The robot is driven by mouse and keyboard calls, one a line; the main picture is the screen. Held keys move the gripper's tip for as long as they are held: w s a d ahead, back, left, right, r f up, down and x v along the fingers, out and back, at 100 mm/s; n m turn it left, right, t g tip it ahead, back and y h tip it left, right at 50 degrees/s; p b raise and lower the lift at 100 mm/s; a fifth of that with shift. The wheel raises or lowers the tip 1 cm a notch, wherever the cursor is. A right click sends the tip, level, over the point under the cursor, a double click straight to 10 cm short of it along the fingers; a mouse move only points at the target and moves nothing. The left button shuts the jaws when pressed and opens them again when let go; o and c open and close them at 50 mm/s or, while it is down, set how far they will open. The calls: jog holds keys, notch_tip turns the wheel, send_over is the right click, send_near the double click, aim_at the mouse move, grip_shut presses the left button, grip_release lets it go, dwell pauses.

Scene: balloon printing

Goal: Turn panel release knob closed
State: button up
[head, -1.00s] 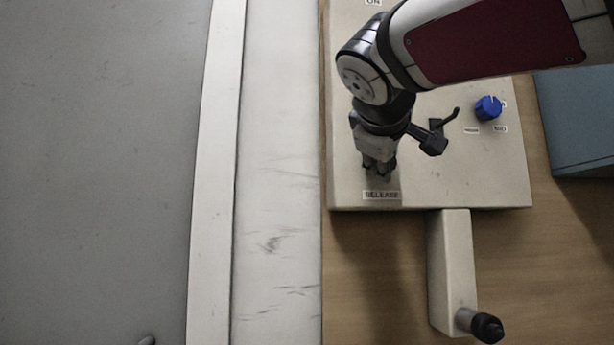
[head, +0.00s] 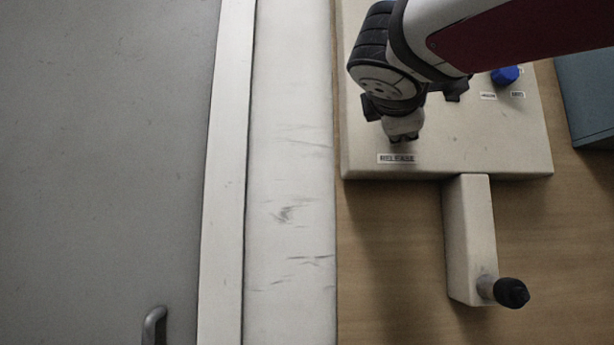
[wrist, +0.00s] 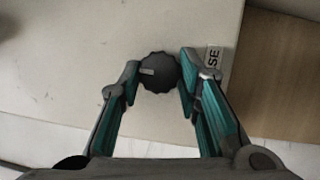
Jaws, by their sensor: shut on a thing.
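The release knob (wrist: 157,72) is dark, round and ridged, with a light mark on its top, and shows in the wrist view. My gripper (wrist: 160,74) is shut on it, with a teal-lined finger on each side. In the head view my gripper (head: 404,138) points down at the cream panel (head: 480,145), just above the RELEASE label (head: 397,158), and hides the knob. Part of the label (wrist: 213,57) also shows in the wrist view, beside the right finger.
A blue knob (head: 505,75) sits on the panel's right side, partly behind my arm. A crank arm with a black handle (head: 511,293) sticks out from the panel's front. A blue-grey box (head: 590,95) stands at right. A metal handle (head: 154,326) is at lower left.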

dwell(0.3)
jog(key=o, duration=1.1)
jog(key=shift+o, duration=0.2)
jog(key=shift+s, duration=0.1)
jog(key=v, duration=1.2)
jog(key=shift+f, duration=0.15)
